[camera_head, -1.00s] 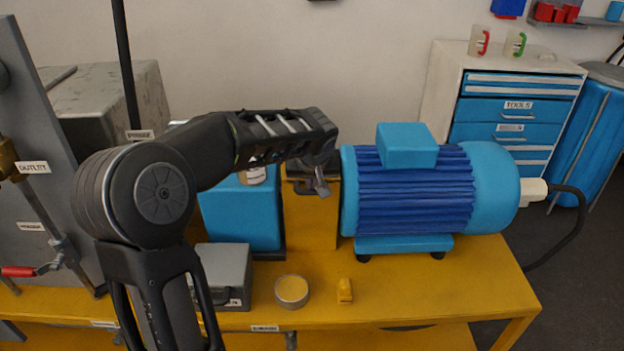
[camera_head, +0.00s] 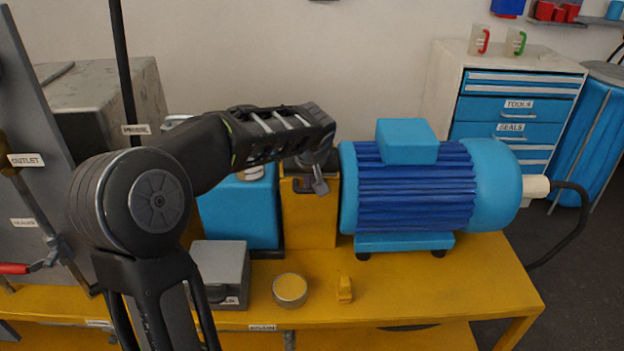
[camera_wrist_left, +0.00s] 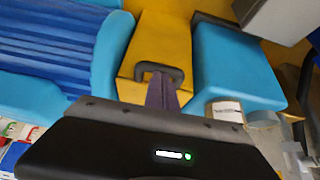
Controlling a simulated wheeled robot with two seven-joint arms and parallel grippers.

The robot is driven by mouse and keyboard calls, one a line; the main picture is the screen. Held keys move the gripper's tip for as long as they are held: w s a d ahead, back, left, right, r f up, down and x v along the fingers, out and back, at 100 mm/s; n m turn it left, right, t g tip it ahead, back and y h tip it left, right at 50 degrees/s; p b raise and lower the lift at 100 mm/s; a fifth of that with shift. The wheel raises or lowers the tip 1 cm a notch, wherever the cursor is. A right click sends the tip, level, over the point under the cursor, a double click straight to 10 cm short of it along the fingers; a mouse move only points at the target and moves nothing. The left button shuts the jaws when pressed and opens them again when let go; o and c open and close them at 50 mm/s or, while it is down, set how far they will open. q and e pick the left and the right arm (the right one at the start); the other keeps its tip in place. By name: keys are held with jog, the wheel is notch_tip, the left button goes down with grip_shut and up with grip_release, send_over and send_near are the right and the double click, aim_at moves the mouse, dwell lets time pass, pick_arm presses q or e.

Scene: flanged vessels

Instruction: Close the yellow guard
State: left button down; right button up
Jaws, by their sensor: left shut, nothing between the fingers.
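The yellow guard (camera_head: 311,220) stands between the blue motor (camera_head: 415,190) and a light-blue block (camera_head: 238,212). In the left wrist view the guard (camera_wrist_left: 160,42) shows its yellow faces and a dark bracket-like handle (camera_wrist_left: 160,70). My left gripper (camera_head: 321,187) is shut and empty, at the guard's upper part in the head view. In the left wrist view its fingers (camera_wrist_left: 161,88) are right at the handle; whether they touch it I cannot tell. My arm hides part of the guard's top, so its exact angle is unclear. My right gripper is not in view.
The yellow bench (camera_head: 450,290) holds a grey box (camera_head: 220,270), a round tin (camera_head: 290,289) and a small yellow piece (camera_head: 344,288). A grey panel (camera_head: 35,190) stands at the left. A tool cabinet (camera_head: 515,100) is behind the motor. The bench's front right is clear.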

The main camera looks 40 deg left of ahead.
pick_arm(q)
jog(key=w+r+v, duration=0.1)
jog(key=v, duration=1.1)
jog(key=shift+a+r, duration=0.3)
